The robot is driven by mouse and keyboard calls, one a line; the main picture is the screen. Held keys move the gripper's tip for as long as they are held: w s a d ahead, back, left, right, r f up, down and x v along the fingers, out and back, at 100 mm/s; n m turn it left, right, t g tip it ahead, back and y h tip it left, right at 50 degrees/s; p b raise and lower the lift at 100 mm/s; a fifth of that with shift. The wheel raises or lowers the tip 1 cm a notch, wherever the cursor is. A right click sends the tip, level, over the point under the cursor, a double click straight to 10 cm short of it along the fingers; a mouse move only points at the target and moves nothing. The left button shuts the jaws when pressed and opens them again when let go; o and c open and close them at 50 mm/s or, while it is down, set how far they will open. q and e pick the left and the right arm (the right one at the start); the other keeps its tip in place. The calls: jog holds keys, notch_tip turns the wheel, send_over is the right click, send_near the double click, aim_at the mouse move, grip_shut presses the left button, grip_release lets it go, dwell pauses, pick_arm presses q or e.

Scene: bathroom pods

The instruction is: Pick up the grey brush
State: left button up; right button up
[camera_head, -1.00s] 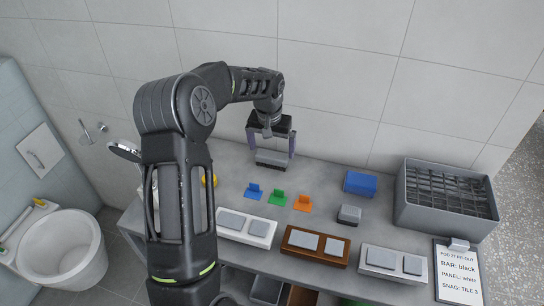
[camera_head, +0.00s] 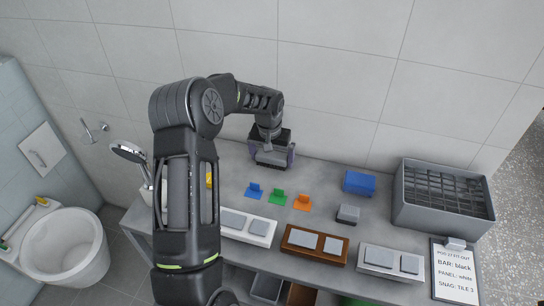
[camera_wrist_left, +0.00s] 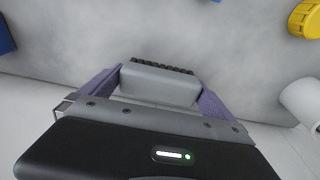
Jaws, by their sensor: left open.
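The grey brush (camera_head: 272,160) stands at the back of the grey bench, close to the tiled wall. It is a grey block with a row of dark bristles, which show in the left wrist view (camera_wrist_left: 160,84). My left gripper (camera_head: 271,157) has come down over the brush from above. Its purple fingers are open, one on each side of the block. I cannot tell whether either finger touches it. The gripper hides part of the brush in the head view. My right gripper is not in view.
Blue, green and orange clips (camera_head: 278,196) lie in front of the brush. A blue block (camera_head: 360,183), a small grey block (camera_head: 348,214) and a grey crate (camera_head: 440,218) are to the right. Switch panels line the front edge. A yellow thing (camera_wrist_left: 305,19) is near the left gripper.

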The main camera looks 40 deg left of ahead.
aim_at(272, 154)
pick_arm(q)
jog(key=c, duration=1)
jog(key=shift+r, duration=0.1)
jog(key=shift+c, duration=0.2)
notch_tip(272, 154, up, 9)
jog(key=shift+f+b, duration=0.1)
jog(key=shift+b, duration=0.9)
jog(key=shift+r, duration=0.55)
